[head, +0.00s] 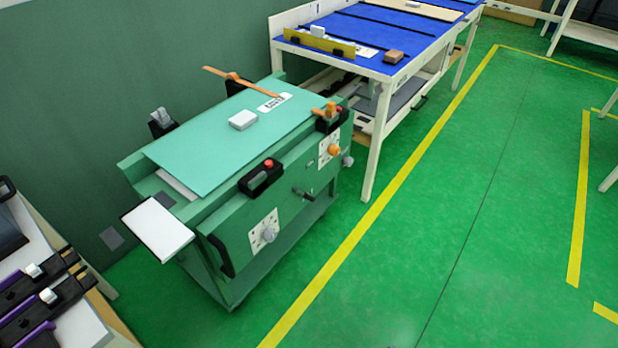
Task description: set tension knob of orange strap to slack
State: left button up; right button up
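The orange strap shows as a loose length (228,78) sticking out at the far side of the green cart, by a black clip. A second orange piece (323,111) sits at a black clip on the near right edge. Below it, an orange knob (334,150) stands on a white dial plate (324,157) on the cart's front face. The knob's pointer and the plate's markings are too small to read. Neither of my grippers is in view.
A grey knob (268,235) is on the left dial plate. A white flap (157,229) juts out left. A blue-topped table (360,40) stands behind right. Purple-and-black tools (30,305) lie lower left. Green floor is open right.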

aim_at(334, 149)
jog(key=k, duration=0.2)
jog(key=z, duration=0.75)
jog(key=i, duration=0.9)
jog(key=u, duration=0.75)
jog(key=i, duration=0.4)
jog(key=u, duration=0.4)
